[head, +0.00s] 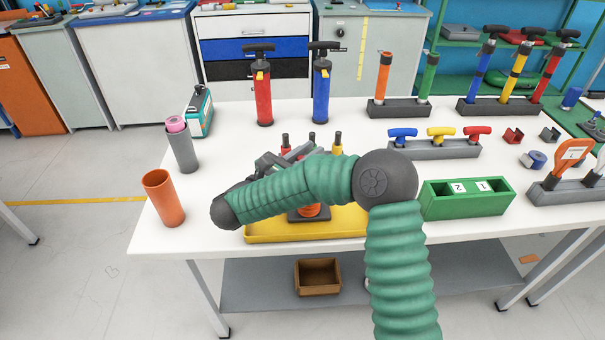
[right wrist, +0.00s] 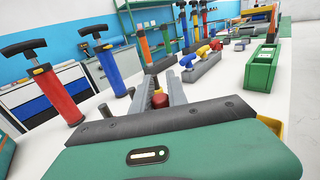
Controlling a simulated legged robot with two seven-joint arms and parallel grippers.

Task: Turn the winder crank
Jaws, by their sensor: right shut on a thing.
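The winder (head: 310,211), with an orange spool and a dark base, stands in the yellow tray (head: 262,232) and is largely hidden behind my right forearm. My right gripper (head: 297,154) reaches over it from the left. My left gripper is out of view.
A red pump (head: 263,92) and a blue pump (head: 321,90) stand behind. An orange cup (head: 163,198) and a grey tube (head: 182,148) stand left. A green box (head: 465,205) and a rack of T-handles (head: 435,149) are on the right.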

